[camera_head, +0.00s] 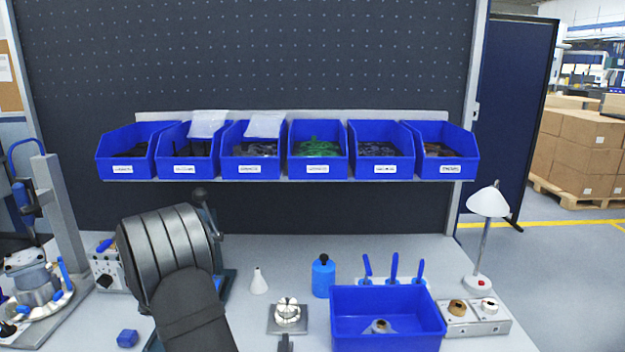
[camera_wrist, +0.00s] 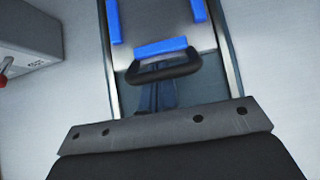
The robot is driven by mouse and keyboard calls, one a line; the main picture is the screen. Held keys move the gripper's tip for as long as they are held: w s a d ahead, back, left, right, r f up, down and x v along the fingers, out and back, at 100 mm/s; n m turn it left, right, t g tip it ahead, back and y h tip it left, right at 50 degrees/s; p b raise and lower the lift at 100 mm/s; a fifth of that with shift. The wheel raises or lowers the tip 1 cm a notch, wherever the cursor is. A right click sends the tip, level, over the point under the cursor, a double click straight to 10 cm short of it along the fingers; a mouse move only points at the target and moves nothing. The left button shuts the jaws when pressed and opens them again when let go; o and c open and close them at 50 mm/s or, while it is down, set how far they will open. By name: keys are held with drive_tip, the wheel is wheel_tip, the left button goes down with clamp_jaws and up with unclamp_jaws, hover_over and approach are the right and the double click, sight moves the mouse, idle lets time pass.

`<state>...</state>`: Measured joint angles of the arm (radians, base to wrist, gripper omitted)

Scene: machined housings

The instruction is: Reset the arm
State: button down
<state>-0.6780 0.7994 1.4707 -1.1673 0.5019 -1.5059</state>
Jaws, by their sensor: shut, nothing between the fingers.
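My gripper (camera_wrist: 170,126) fills the bottom of the wrist view as a dark body with a grey edge plate. It is shut, with nothing seen held in it. Ahead of it is a grey fixture (camera_wrist: 166,22) with blue pads and a black loop handle (camera_wrist: 165,68). I cannot tell whether the gripper touches the handle. In the head view my dark grey arm stands at the left front, and I cannot make out the gripper there.
Several blue bins (camera_head: 318,168) hang on a rail at the back. On the bench stand a blue tray (camera_head: 388,333) with a part (camera_head: 380,326), a blue bottle (camera_head: 323,278), a white cone (camera_head: 258,281), a lamp (camera_head: 487,203), and a machined housing (camera_head: 36,283) at the left.

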drive_tip(key=shift+r, duration=0.1)
drive_tip(key=s, duration=0.4)
drive_tip(key=shift+s+r, duration=0.15)
drive_tip(key=shift+r, duration=0.05)
drive_tip(key=v, duration=1)
drive_tip(key=x, duration=0.9)
drive_tip(key=shift+f, duration=0.25)
drive_tip(key=w, duration=0.5)
drive_tip(key=shift+w+d+f, duration=0.1)
drive_tip(key=shift+w+f, duration=0.25)
drive_tip(key=s, duration=2)
drive_tip(key=v, duration=0.9)
drive_tip(key=shift+s+r, duration=0.15)
drive_tip(key=shift+s, duration=0.05)
